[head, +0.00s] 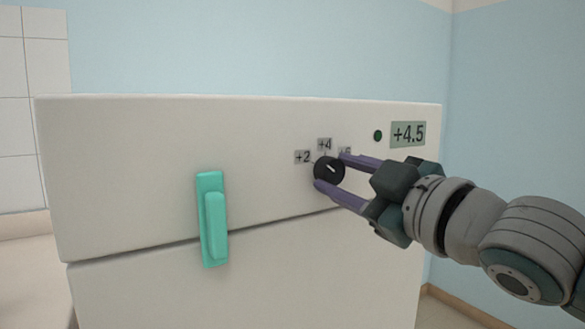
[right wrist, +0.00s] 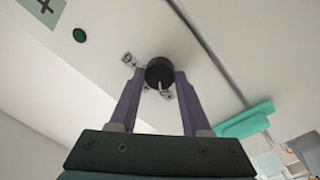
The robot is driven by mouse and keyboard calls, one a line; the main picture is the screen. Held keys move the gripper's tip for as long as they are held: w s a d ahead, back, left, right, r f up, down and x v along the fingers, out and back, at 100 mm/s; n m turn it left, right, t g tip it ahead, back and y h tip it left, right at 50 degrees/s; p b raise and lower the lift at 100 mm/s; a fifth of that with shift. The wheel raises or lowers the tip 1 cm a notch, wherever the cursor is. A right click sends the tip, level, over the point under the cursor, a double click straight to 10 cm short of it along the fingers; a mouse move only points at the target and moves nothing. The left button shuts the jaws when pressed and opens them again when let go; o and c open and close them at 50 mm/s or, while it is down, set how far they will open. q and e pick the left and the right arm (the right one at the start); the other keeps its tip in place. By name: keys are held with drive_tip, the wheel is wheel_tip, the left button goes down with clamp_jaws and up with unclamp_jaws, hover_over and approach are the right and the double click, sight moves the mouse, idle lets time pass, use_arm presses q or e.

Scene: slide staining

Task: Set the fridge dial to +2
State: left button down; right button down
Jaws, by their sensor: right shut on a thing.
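The black fridge dial (head: 328,169) is on the upper front of the white fridge (head: 130,180). Its white pointer line slants toward the upper left, between the +2 label (head: 303,157) and the +4 label (head: 325,144). A third label (head: 345,151) to the right is partly hidden by a finger. The display (head: 408,134) reads +4.5. My right gripper (head: 329,172) is shut on the dial, one purple finger on each side. The right wrist view also shows the dial (right wrist: 159,73) between the fingertips. My left gripper is not in view.
A teal handle (head: 213,220) stands out from the fridge front, left of the dial. A dark green round spot (head: 378,135) sits beside the display. The fridge front between handle and dial is clear.

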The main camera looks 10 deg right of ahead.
drive_tip(key=shift+n, duration=0.7)
drive_tip(key=shift+c, duration=1.8)
unclamp_jaws()
drive_tip(key=v, duration=1)
